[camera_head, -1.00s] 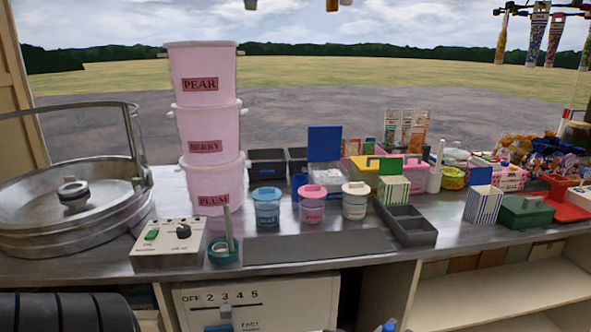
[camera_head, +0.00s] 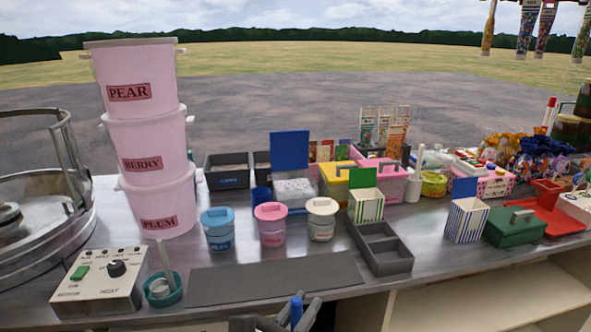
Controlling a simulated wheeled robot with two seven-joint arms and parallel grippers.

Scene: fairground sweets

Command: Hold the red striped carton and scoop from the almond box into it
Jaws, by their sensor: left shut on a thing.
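My left gripper (camera_head: 290,321) is at the bottom edge, in front of the counter, mostly cut off. It is shut on an upright blue piece (camera_head: 296,311), whose lower part is out of frame, so I cannot tell what it is. I see no red striped carton. A yellow-green striped carton with a green flap (camera_head: 366,206) and a blue striped carton (camera_head: 466,221) stand on the counter. I can read no almond label; lidded boxes in view include a yellow one (camera_head: 337,181), a pink one (camera_head: 392,187) and a green one (camera_head: 514,229). My right gripper is out of view.
A grey mat (camera_head: 275,275) lies clear at the counter front. Behind it stand blue (camera_head: 218,236), pink (camera_head: 270,232) and white (camera_head: 321,225) lidded tubs. A grey divided tray (camera_head: 388,257) is to their right. Pink stacked buckets (camera_head: 150,140) and a control box (camera_head: 98,285) stand left.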

